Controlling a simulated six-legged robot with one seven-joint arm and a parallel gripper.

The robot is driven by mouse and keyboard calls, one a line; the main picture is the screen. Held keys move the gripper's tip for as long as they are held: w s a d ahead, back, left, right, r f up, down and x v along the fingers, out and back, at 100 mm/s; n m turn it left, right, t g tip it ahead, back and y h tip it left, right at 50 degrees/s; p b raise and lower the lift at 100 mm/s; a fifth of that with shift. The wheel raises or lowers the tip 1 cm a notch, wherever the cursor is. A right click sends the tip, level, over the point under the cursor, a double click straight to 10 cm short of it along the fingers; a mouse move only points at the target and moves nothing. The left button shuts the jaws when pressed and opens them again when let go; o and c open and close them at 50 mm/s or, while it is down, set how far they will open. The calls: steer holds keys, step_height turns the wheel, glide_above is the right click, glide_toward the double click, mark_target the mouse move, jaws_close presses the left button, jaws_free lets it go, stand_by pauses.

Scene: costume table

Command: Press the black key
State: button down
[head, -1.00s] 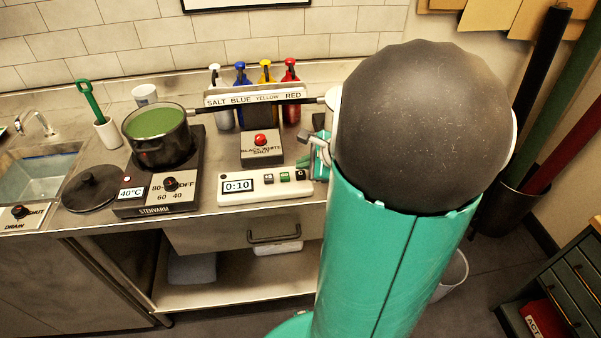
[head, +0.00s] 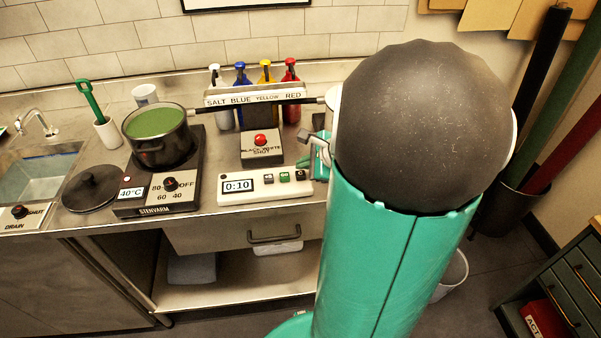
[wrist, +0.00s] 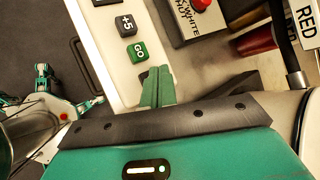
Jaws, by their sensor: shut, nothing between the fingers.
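A white timer unit (head: 225,197) lies on the counter, with a display reading 0:10 and a row of small keys. A black key (head: 300,176) is at its right end. In the wrist view, a dark key marked +5 (wrist: 125,25) and a green GO key (wrist: 138,51) show; a dark edge of another key (wrist: 145,77) is mostly hidden by the fingers. My gripper (wrist: 158,71) is shut and empty, its green fingertips over the timer beside the GO key. I cannot tell whether they touch the hidden key. My arm hides most of the gripper in the head view.
A box with a red-knobbed switch (head: 260,140) stands behind the timer. A hotplate (head: 150,206) with a pot of green liquid (head: 158,138) is to the left. Several bottles (head: 290,95) stand at the back behind a labelled rack (head: 254,97). A lid (head: 90,188) lies near the sink.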

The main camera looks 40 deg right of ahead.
mark_target(304, 175)
steer(key=shift+f, duration=0.45)
steer(key=shift+f, duration=0.45)
stand_by(0.6)
stand_by(0.3)
steer(key=shift+r, duration=0.9)
steer(key=shift+r, duration=2.5)
